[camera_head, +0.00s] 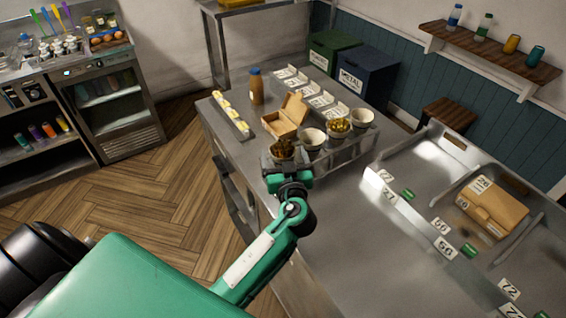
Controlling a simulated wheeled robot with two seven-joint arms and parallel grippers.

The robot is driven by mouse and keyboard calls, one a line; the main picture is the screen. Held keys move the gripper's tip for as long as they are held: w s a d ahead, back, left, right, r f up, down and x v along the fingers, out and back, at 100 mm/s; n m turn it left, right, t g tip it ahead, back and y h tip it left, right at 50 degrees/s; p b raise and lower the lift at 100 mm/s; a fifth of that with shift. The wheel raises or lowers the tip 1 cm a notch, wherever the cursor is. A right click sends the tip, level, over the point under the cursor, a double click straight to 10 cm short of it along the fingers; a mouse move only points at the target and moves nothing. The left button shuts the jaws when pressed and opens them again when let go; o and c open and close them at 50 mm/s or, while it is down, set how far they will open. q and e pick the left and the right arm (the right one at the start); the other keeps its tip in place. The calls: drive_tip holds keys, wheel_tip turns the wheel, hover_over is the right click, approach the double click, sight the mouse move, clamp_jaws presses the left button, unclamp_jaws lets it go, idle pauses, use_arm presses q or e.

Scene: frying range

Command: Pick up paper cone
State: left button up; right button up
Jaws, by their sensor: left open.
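Several paper cones stand in a row in a clear holder on the steel counter. The far one (361,118) is pale. The one beside it (338,130) is heaped with yellow-brown food. Another pale cone (312,139) comes nearer. The nearest cone (282,149) shows dark brown contents, and its lower part is hidden behind my gripper. My left gripper (283,163) is open at this nearest cone, its fingers pointing away from me; I cannot tell whether they touch it. My right gripper is not in view.
An open cardboard box (285,118), a brown bottle (256,86) and a narrow tray (230,113) stand behind the cones. The counter's near middle is bare.

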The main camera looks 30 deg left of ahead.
use_arm(q)
drive_tip(key=c, duration=1.7)
drive_tip(key=shift+r, duration=0.15)
